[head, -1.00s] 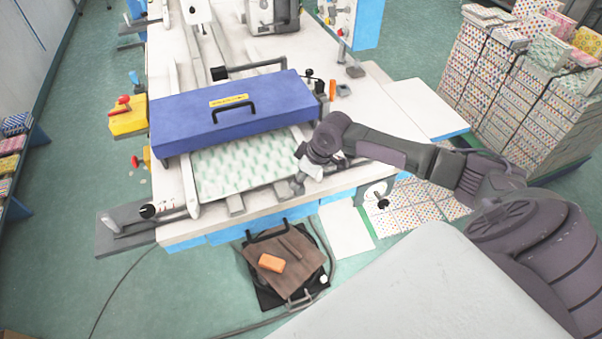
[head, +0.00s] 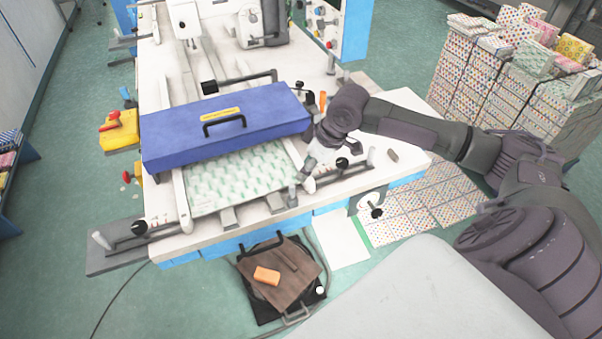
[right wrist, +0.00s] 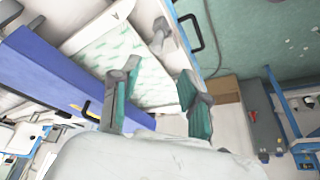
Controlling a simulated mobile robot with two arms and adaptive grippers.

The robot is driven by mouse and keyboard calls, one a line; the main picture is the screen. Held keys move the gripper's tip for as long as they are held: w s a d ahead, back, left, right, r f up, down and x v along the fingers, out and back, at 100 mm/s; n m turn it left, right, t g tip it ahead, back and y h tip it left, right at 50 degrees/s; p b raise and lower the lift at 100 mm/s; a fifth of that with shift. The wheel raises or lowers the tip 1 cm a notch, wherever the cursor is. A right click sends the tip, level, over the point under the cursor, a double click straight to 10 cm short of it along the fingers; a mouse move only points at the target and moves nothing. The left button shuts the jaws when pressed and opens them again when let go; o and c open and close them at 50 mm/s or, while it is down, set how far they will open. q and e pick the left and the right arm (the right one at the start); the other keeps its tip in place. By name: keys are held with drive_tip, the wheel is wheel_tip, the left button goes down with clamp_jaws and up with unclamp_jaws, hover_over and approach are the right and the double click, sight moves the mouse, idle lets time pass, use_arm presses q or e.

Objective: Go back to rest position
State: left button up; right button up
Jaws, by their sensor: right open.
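My right gripper (head: 312,168) is over the right front part of the white machine table (head: 375,150), beside the right end of the blue cover box (head: 225,125). In the right wrist view its two green-padded fingers (right wrist: 155,100) are spread apart with nothing between them. The blue box also shows there (right wrist: 50,85), left of the fingers. A green-patterned sheet (head: 240,178) lies on the table in front of the box, left of the gripper. My left gripper is not in view.
Stacks of patterned packs (head: 500,85) stand at the right. Levers (head: 342,163) stick up near the right front edge. Green floor is open at the left.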

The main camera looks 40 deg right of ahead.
drive_tip(key=shift+s+r, duration=0.15)
drive_tip(key=shift+r, duration=0.25)
